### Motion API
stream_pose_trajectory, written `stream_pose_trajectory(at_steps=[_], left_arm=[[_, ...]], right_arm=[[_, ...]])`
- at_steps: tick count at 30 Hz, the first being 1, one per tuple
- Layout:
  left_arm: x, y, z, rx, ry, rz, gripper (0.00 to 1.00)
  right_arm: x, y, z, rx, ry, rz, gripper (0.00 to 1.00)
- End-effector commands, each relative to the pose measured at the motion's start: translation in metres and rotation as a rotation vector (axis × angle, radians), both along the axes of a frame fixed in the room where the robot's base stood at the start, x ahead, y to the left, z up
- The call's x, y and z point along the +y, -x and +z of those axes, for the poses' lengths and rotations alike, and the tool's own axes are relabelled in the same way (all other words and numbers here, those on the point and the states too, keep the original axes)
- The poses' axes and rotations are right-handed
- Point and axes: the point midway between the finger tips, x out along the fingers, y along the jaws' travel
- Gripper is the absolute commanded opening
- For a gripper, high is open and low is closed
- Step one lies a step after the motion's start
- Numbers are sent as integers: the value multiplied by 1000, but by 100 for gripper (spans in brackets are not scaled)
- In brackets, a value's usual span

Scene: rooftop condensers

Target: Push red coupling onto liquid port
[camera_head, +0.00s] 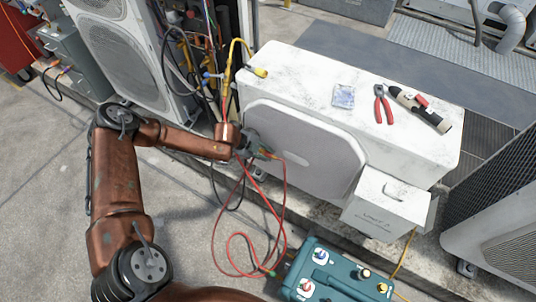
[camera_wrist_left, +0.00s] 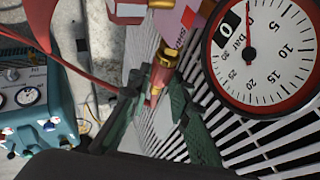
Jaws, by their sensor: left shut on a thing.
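My left gripper (camera_head: 268,152) is in front of the upper left of the white condenser's front panel. In the left wrist view its grey-green fingers (camera_wrist_left: 156,102) are shut on the red coupling (camera_wrist_left: 162,76), which has brass at its upper end. The coupling is too small to make out in the head view. A red hose (camera_head: 284,196) hangs in loops below the gripper. I cannot make out the liquid port or whether the coupling touches it. A round gauge (camera_wrist_left: 262,50) with a red rim is close to the right of the coupling. My right gripper is not in view.
The white condenser (camera_head: 300,75) bears red-handled pliers (camera_head: 383,104), a black-and-white tool (camera_head: 420,108) and a small packet (camera_head: 343,96). A teal machine (camera_head: 330,270) stands on the ground in front. A yellow hose (camera_head: 232,62) ends over the condenser's top left. Another fan unit (camera_head: 125,50) stands behind left.

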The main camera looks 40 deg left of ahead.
Motion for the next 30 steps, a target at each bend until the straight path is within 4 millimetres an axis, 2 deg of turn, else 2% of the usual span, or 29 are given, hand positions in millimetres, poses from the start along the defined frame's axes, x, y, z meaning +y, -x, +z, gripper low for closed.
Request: stream_pose_trajectory(at_steps=[22,23,30], left_arm=[[8,2,0,-1,-2,1,0],[8,2,0,-1,-2,1,19],[7,1,0,-1,-1,1,35]], right_arm=[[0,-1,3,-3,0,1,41],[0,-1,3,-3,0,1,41],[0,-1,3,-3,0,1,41]])
